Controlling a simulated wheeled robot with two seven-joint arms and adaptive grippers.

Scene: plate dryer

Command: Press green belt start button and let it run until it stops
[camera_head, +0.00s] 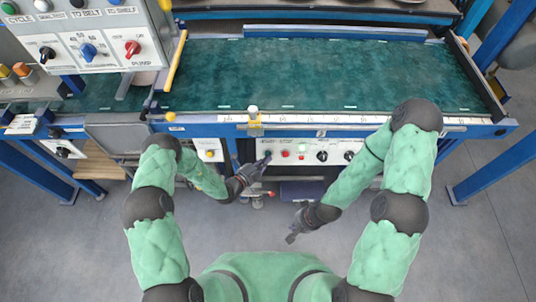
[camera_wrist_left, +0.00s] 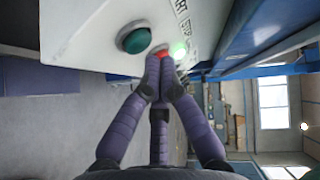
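The green button (camera_head: 268,153) is on the white control panel (camera_head: 312,147) at the front of the belt machine, left of a red button (camera_head: 285,154). In the left wrist view the green button (camera_wrist_left: 133,39) is dark, round and uncovered. My left gripper (camera_head: 264,160) is close to the panel, just under the green button. In the wrist view its fingertips (camera_wrist_left: 159,62) are together, with nothing between them, and overlap the red button (camera_wrist_left: 163,53). I cannot tell whether they touch the panel. My right gripper (camera_head: 292,237) hangs lower over the floor; its finger opening is unclear.
The green belt (camera_head: 320,75) looks empty across its visible middle. A lit green lamp (camera_head: 302,147) and black knobs (camera_head: 322,156) are right of the buttons. Another control box (camera_head: 90,35) with coloured knobs hangs at upper left. Open grey floor (camera_head: 465,240) lies at right.

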